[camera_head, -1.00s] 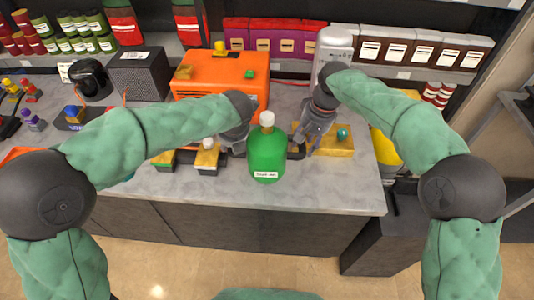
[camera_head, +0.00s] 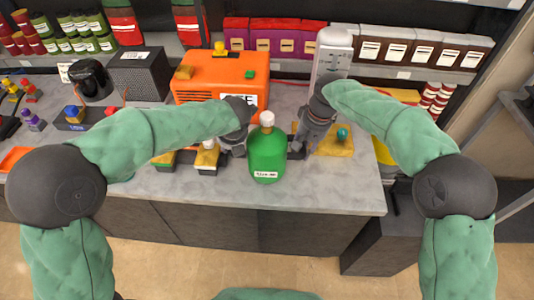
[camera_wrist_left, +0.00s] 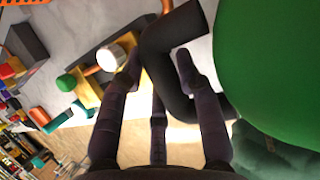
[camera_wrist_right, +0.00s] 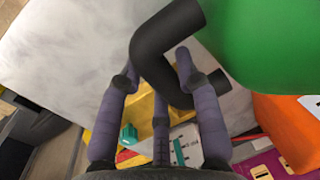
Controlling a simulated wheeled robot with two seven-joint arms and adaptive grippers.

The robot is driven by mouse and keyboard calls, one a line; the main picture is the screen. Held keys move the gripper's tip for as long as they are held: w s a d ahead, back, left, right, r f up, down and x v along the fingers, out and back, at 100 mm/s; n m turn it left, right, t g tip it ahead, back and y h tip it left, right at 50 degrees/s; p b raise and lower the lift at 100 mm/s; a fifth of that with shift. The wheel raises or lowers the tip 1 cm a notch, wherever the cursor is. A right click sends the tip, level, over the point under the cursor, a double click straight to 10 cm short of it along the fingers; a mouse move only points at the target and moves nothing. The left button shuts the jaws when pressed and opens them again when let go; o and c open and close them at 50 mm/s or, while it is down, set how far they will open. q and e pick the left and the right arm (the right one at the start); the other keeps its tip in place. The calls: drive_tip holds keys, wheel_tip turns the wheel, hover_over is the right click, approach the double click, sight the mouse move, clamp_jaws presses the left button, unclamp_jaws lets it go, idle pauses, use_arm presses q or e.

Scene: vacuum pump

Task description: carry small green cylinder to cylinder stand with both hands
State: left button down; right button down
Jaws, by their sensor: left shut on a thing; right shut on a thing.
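The small green cylinder (camera_head: 267,152) has a pale cap on top and a white label low on its front. It is upright between my two grippers, over the front part of the counter. My left gripper (camera_head: 244,143) is shut on a dark curved handle (camera_wrist_left: 165,60) on its left side; the green body shows at the right of that view. My right gripper (camera_head: 301,138) is shut on the matching dark handle (camera_wrist_right: 160,58) on the other side. The cylinder's underside is hidden, and I cannot make out a cylinder stand for certain.
The grey counter (camera_head: 330,197) is bare along its front edge. An orange machine (camera_head: 215,72) stands behind the cylinder. A yellow block with a teal knob (camera_head: 335,144) sits right of it, and yellow-topped blocks (camera_head: 206,160) sit left. A grey upright device (camera_head: 333,50) stands at the back.

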use_arm(q)
drive_tip(key=shift+w+r, duration=0.15)
drive_tip(key=shift+r, duration=0.05)
use_arm(e)
drive_tip(key=shift+w+r, duration=0.15)
drive_tip(key=shift+r, duration=0.1)
use_arm(q)
drive_tip(key=shift+r, duration=0.2)
use_arm(e)
drive_tip(key=shift+r, duration=0.2)
